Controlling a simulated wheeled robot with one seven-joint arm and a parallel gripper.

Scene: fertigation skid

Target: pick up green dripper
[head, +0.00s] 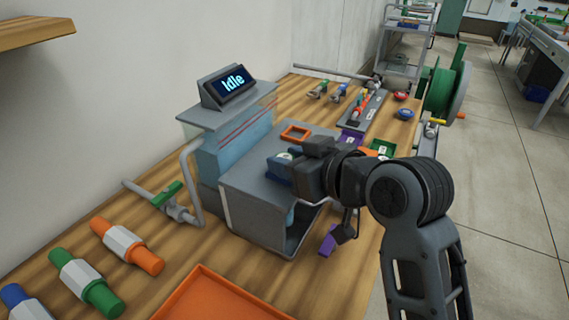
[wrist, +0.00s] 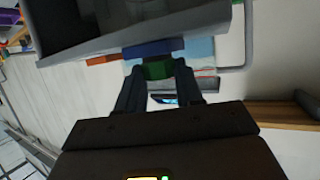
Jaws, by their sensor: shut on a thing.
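My gripper (wrist: 158,88) points at the top of the grey metal housing (head: 265,195). In the wrist view its two fingers are closed on a small green piece, which looks like the green dripper (wrist: 157,70). A blue piece (wrist: 152,48) lies just beyond the green one. In the head view my gripper (head: 297,172) is seen from the side and hides most of what it holds. A dark blue holder (head: 276,172) shows at the fingertips. I cannot tell whether the dripper is still touching the blue piece.
An orange square frame (head: 296,133) lies on the housing. Several coloured fittings lie on the wooden bench at the left, near an orange tray (head: 215,300). A purple block (head: 328,243) and a green tray (head: 382,148) are near my arm.

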